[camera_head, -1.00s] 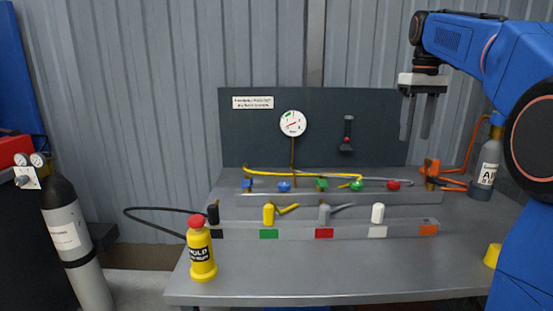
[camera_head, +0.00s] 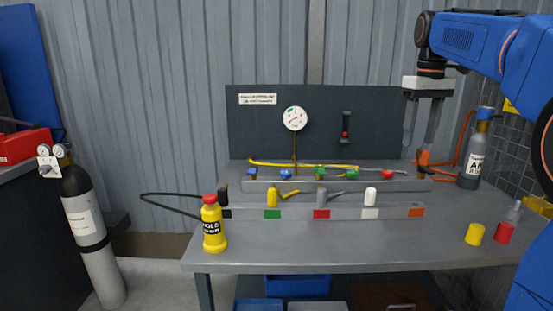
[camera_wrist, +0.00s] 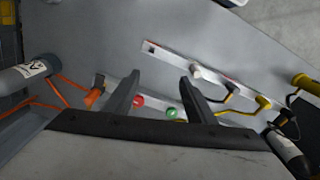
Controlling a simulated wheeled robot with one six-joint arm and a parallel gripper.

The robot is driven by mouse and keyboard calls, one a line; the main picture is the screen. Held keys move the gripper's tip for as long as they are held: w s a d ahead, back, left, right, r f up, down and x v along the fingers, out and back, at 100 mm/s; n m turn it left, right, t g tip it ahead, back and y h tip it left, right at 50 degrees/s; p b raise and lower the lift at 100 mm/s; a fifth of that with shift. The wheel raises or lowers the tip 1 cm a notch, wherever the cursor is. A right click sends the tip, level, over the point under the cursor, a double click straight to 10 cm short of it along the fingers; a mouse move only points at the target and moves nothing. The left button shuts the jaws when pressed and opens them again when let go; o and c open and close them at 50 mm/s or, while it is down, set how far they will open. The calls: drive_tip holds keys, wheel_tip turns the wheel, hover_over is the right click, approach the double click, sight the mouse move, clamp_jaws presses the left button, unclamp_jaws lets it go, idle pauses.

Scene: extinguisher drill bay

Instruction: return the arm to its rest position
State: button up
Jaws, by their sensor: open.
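My gripper (camera_head: 421,122) hangs fingers-down from my blue arm at the upper right, above the back right of the grey workbench (camera_head: 350,252). Its two fingers are apart with nothing between them. In the wrist view my gripper (camera_wrist: 158,92) also shows open and empty, with the bench below and a red knob (camera_wrist: 138,101) and a green knob (camera_wrist: 171,113) seen beyond the fingers. No contact with any object is visible.
A yellow hold-sign bottle (camera_head: 214,228) stands at the bench's front left. A grey cylinder (camera_head: 473,155) stands at the back right, near an orange clamp (camera_head: 424,160). Yellow (camera_head: 475,234) and red (camera_head: 503,232) cups sit at the right. A gauge panel (camera_head: 270,135) backs the bench.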

drive_tip(key=s+a+f+m+t, duration=0.1)
drive_tip(key=s+a+f, duration=0.2)
drive_tip(key=s+f, duration=0.7)
drive_tip(key=s+a+f+m+t, duration=0.1)
drive_tip(key=s+a+f+t, duration=0.1)
drive_tip(key=s+f, duration=0.7)
drive_tip(key=s+a+f+m+t, duration=0.1)
drive_tip(key=s+a+f, duration=0.3)
drive_tip(key=s+f, duration=0.6)
drive_tip(key=shift+s+f, duration=0.3)
drive_tip(key=shift+s, duration=0.75)
